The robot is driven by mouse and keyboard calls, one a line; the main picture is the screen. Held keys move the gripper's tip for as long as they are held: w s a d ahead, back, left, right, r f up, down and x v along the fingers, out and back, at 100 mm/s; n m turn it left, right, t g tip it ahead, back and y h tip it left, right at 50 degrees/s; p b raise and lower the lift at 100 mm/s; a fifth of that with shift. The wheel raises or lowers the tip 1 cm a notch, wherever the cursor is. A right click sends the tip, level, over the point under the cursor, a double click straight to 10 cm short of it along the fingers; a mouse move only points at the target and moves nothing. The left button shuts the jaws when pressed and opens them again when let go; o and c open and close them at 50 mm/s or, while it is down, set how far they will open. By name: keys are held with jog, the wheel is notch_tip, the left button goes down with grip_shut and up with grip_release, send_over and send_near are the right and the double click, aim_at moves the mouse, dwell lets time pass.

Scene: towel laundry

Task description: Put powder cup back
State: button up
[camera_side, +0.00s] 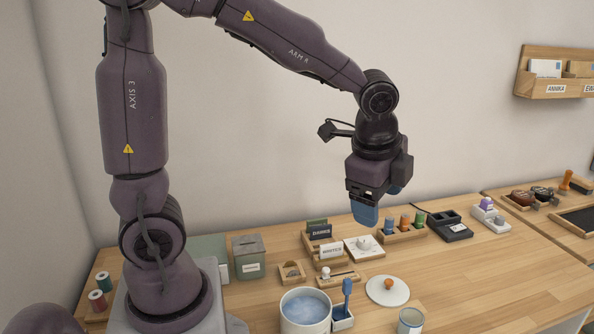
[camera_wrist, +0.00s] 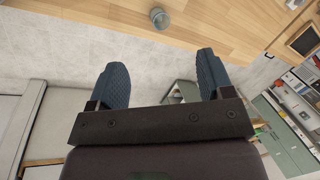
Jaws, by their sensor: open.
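A small grey cup (camera_side: 410,320) with pale contents stands upright on the wooden table at the bottom edge of the side view, and it looks like the powder cup. In the wrist view a small grey cup (camera_wrist: 159,19) stands on the wood beyond the fingers; I cannot tell if it is the same one. My gripper (camera_side: 365,212) is raised well above the table, left of and behind the cup in the side view. Its blue ribbed fingers (camera_wrist: 160,83) are wide apart with nothing between them.
A white pot (camera_side: 305,309) of bluish liquid, a blue-handled brush (camera_side: 346,290) in a holder and a white lid (camera_side: 387,291) with an orange knob stand left of the cup. Signs and stamps (camera_side: 404,229) line the back. The table's right front is clear.

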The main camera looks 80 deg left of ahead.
jog(key=s+r+n+t+h, duration=0.1)
jog(key=s+r+n, duration=0.2)
jog(key=s+n, duration=0.2)
jog(key=s+r+n+t, duration=0.2)
jog(key=s+r+n, duration=0.1)
jog(key=s+n, duration=0.3)
jog(key=shift+s+h, duration=0.4)
jog(key=shift+s, duration=0.7)
